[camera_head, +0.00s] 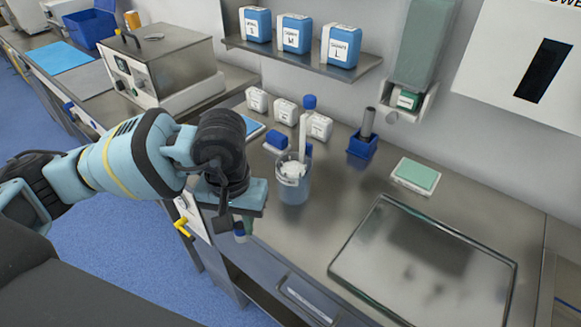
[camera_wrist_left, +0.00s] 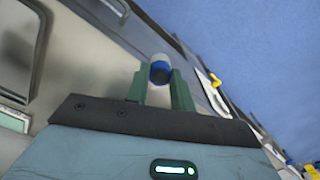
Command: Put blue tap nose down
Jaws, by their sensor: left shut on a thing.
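My left gripper (camera_head: 240,226) points down at the front edge of the steel counter, left of the beaker. Its green fingers are shut on a small blue piece with a pale end, which I take to be the blue tap nose (camera_head: 240,237). The piece also shows between the fingertips in the left wrist view (camera_wrist_left: 160,70). The fingers hide part of it, and I cannot tell its exact shape. It is held in the air, at or just past the counter's front edge. My right gripper is not in view.
A clear beaker (camera_head: 293,190) with white contents stands beside the gripper. A steel tray (camera_head: 425,262) lies right. A yellow tap handle (camera_head: 182,227) sticks out below the edge.

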